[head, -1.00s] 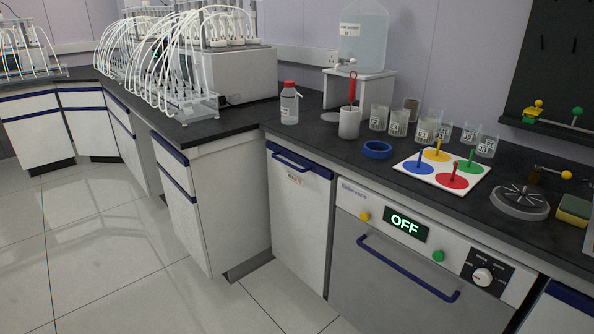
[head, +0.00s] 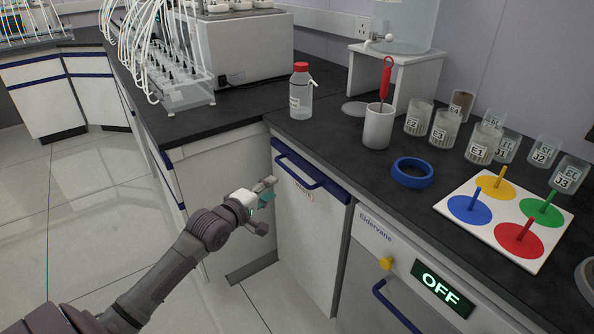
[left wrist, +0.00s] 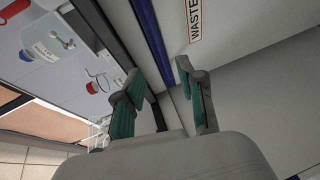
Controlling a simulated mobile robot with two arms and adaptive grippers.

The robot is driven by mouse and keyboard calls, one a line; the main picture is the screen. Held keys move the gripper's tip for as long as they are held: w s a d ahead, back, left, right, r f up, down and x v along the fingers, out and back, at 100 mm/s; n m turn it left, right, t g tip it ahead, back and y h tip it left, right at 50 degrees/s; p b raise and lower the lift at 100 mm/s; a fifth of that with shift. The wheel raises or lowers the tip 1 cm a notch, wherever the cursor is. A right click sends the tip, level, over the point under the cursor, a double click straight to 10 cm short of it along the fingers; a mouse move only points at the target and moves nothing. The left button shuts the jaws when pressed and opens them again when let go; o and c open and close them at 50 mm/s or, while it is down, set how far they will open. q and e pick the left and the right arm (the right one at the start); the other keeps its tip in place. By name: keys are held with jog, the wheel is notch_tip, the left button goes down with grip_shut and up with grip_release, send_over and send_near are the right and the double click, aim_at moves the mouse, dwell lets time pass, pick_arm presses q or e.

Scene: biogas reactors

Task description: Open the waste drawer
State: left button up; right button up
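The waste drawer (head: 310,235) is a white front with a blue top band and a blue bar handle (head: 298,170), below the dark counter. It looks closed. In the left wrist view, its WASTE label (left wrist: 195,20) and a blue strip (left wrist: 150,40) show, rotated. My left gripper (head: 267,203) is just left of the drawer front, near the handle's height, and does not hold it. In the left wrist view, my left gripper (left wrist: 160,75) has its teal-padded fingers apart with nothing between them. My right gripper is not in view.
An appliance (head: 440,285) reading OFF stands right of the drawer. On the counter are a red-capped bottle (head: 301,92), a white cup (head: 378,128), a blue ring (head: 412,172), several glass beakers and a colored peg board (head: 508,222). The floor in front is clear.

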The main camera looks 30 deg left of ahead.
aim_at(293, 174)
pick_arm(q)
jog(key=shift+w+a+f+b, duration=0.1)
jog(key=shift+w+f+b, duration=0.3)
jog(key=shift+w, duration=1.6)
jog(key=shift+w+d+f+b, duration=0.1)
jog(key=shift+w+f+b, duration=0.25)
jog(key=shift+w, duration=1.6)
jog(key=shift+w+a+f+b, duration=0.1)
jog(key=shift+w+f+b, duration=0.3)
jog(key=shift+w, duration=1.6)
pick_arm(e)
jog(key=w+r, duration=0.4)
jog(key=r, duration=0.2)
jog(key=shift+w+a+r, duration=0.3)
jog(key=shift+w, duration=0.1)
pick_arm(q)
grip_shut()
